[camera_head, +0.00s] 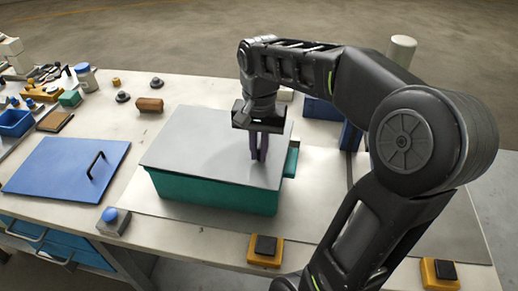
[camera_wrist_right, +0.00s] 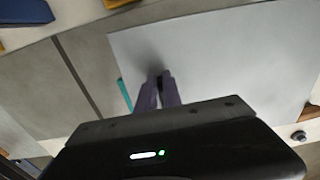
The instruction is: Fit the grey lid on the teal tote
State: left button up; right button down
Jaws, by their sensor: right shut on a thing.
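The grey lid (camera_head: 195,150) lies flat over the top of the teal tote (camera_head: 215,193) and covers nearly all of its opening. A teal part of the tote shows past the lid's right edge; I cannot tell whether the lid is fully seated. My right gripper (camera_head: 259,157) points down onto the right part of the lid, shut on the lid's handle, which its fingers mostly hide. In the right wrist view, the fingers (camera_wrist_right: 158,75) meet over the lid (camera_wrist_right: 220,65), with a teal sliver of the tote (camera_wrist_right: 124,95) beside its edge. My left gripper is out of view.
A blue lid with a black handle (camera_head: 70,167) lies left of the tote. Small parts and a blue bin (camera_head: 15,123) crowd the left end.

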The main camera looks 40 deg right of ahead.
jog(key=c, duration=1.4)
grip_release()
jog(key=shift+f, duration=0.15)
jog(key=shift+c, duration=0.2)
notch_tip(320, 180, up, 7)
jog(key=p, duration=0.5)
jog(key=shift+p, duration=0.4)
